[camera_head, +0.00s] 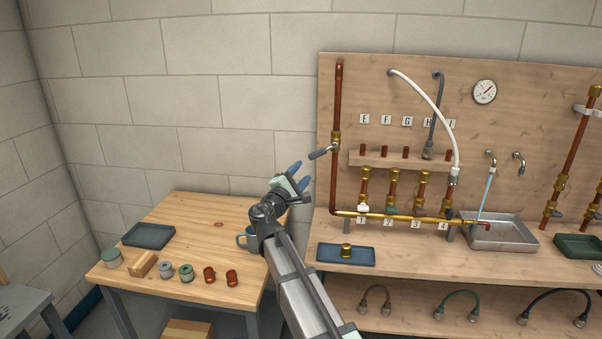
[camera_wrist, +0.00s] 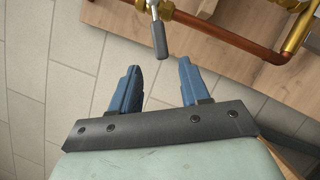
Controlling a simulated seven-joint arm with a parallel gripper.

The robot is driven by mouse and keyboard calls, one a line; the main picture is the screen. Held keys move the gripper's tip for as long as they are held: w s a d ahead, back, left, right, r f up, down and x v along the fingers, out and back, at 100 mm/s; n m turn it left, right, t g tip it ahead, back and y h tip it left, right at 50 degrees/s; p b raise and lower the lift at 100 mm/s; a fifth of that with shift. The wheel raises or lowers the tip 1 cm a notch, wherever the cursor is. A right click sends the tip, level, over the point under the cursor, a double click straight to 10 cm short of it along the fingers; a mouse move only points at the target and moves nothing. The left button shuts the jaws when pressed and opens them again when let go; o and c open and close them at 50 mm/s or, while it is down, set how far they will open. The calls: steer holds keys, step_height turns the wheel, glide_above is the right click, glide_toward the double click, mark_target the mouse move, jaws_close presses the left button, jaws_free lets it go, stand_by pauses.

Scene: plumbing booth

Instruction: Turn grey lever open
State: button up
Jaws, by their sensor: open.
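The grey lever (camera_head: 319,154) sits on a brass valve (camera_head: 335,141) in the vertical copper pipe at the left edge of the wooden board. It sticks out sideways to the left, across the pipe's line. In the wrist view the lever (camera_wrist: 159,38) points down from the top, a little beyond the fingertips and between their lines. My gripper (camera_head: 298,173) is open and empty, just left of and below the lever. Its two blue fingers (camera_wrist: 158,80) are apart and do not touch the lever.
A wooden table (camera_head: 190,215) with a dark tray (camera_head: 149,236) and small fittings stands at the left. A blue-grey mug (camera_head: 246,241) is partly behind my arm. The board carries brass pipework (camera_head: 395,215), a white hose (camera_head: 425,95) and a gauge (camera_head: 484,92). A blue tray (camera_head: 325,254) lies on the bench.

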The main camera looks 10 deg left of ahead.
steer(key=shift+w+d+f+m, duration=0.1)
steer(key=shift+w+d+m, duration=0.05)
steer(key=shift+m, duration=0.15)
steer(key=shift+c, duration=0.6)
steer(key=d+f+m+g, duration=0.1)
steer(key=m, duration=0.1)
steer(key=w+d+f+m+g, duration=0.1)
steer(key=m+g, duration=0.1)
steer(key=m, duration=0.1)
steer(key=w+d+f+m+g+h, duration=0.1)
steer(key=m+g, duration=0.1)
steer(key=shift+w+f, duration=0.1)
steer(key=shift+f, duration=0.15)
steer(key=c, duration=0.6)
steer(key=m+g, duration=0.1)
steer(key=f+m+g, duration=0.1)
steer(key=f+m+g+y, duration=0.1)
steer(key=m, duration=0.1)
steer(key=shift+w+g, duration=0.25)
steer(key=shift+g, duration=0.05)
jaws_close()
steer(key=w+a+r+m+g+y, duration=0.2)
steer(key=r+m+g, duration=0.2)
steer(key=r, duration=0.9)
steer(key=w+a+r+m+g+y, duration=0.3)
steer(key=r+m, duration=0.1)
steer(key=r, duration=0.8)
glide_above(312, 153)
step_height(312, 153, down, 11)
steer(key=shift+f, duration=0.75)
